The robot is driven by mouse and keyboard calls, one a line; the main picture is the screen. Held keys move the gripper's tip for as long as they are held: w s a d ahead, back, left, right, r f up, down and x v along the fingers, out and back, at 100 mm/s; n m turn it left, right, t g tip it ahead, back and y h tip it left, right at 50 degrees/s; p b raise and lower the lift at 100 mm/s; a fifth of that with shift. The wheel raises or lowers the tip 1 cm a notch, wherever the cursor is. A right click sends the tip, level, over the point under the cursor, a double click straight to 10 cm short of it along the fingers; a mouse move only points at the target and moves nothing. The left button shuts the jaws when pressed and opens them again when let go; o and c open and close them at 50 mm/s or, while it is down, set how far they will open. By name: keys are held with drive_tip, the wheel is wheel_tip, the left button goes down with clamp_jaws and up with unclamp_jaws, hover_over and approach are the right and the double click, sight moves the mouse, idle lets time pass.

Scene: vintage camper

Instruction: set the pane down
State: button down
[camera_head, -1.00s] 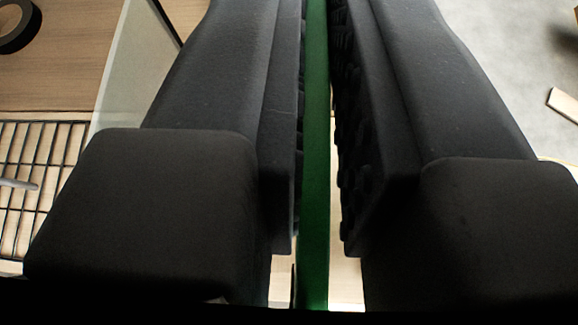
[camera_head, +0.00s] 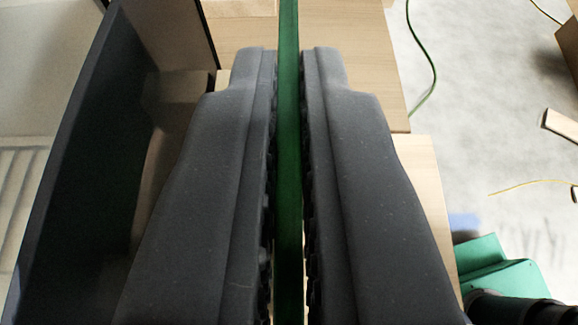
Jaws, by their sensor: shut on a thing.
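The pane (camera_head: 289,170) shows edge-on as a narrow green strip running up the middle of the view. My gripper (camera_head: 288,62) is shut on it, with one dark ribbed finger on each side. The pane's edge stretches past the fingertips to the top of the picture. Its broad faces are hidden by the fingers and by the edge-on angle, and I cannot tell whether its lower edge touches anything.
A pale wooden surface (camera_head: 368,60) lies beyond and right of the fingers. A dark, slanted, glossy panel (camera_head: 95,160) stands close on the left. On the grey floor at right are a green cable (camera_head: 432,65), a yellow cable (camera_head: 525,186) and a wood piece (camera_head: 562,130).

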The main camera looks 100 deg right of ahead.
wheel_tip(320, 180, down, 2)
drive_tip(key=c, duration=1.6)
unclamp_jaws()
drive_tip(key=shift+w+a+r, duration=0.1)
drive_tip(key=shift+a+r, duration=0.1)
drive_tip(key=shift+a, duration=0.1)
drive_tip(key=p+v, duration=0.1)
drive_tip(key=v, duration=1)
drive_tip(key=shift+a+p, duration=0.25)
drive_tip(key=shift+p, duration=0.05)
